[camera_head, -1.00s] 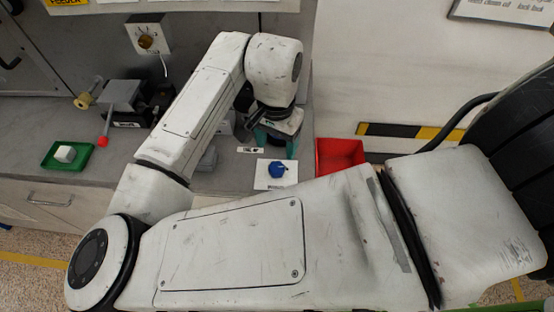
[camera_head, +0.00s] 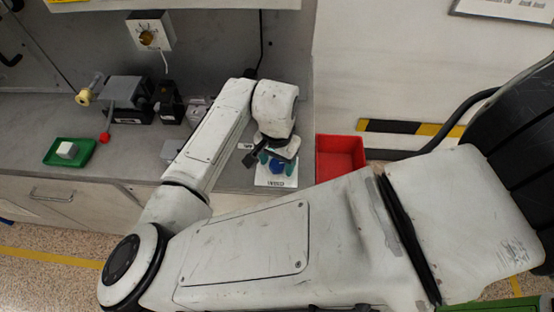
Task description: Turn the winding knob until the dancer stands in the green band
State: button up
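A blue winding knob (camera_head: 277,167) sits on a white plate (camera_head: 264,181) near the front edge of the bench. My gripper (camera_head: 277,163) points down over it, one teal finger on the left of the knob and one on the right. The fingers look spread, about as wide as earlier, with the knob between them. Whether either finger touches the knob is too small to tell. My wrist hides the area just behind the knob. I cannot make out the dancer or a green band in this view.
A red bin (camera_head: 341,154) stands right of the plate. Grey blocks (camera_head: 172,150) stand beside my forearm.

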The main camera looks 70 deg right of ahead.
jog(key=c, duration=1)
jog(key=shift+m, duration=0.3)
jog(key=m+b, duration=0.1)
jog(key=m, duration=0.2)
jog(key=m+b, duration=0.1)
jog(key=m, duration=0.3)
jog(key=m+b, duration=0.1)
jog(key=m, duration=0.4)
jog(key=shift+m+b, duration=0.55)
jog(key=shift+m, duration=0.95)
